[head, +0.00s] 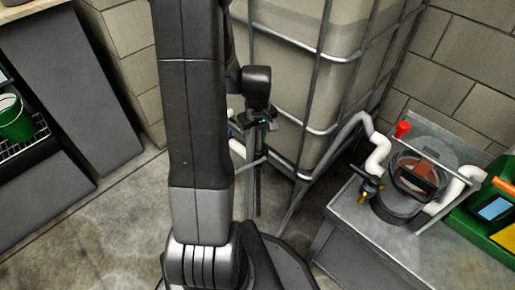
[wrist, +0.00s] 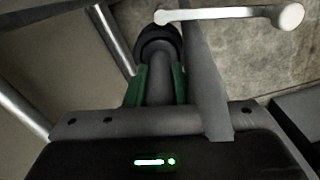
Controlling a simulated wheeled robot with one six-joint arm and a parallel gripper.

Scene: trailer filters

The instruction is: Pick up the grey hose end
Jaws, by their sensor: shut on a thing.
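The grey hose end (wrist: 158,82) shows in the wrist view as a grey cylinder with a dark ring at its far end. My gripper (wrist: 157,90) is shut on it, with one green finger pad on each side. In the head view my gripper (head: 262,118) is beside the tank's lower front, partly hidden behind my arm. The hose end cannot be told clearly there.
A caged tank (head: 285,90) stands just behind my gripper. A metal bench (head: 370,250) at right holds a clear-lidded filter (head: 415,178) with white pipes. A grey upright strip (wrist: 205,80) and white bar (wrist: 230,14) are close to the grip. Open floor lies left.

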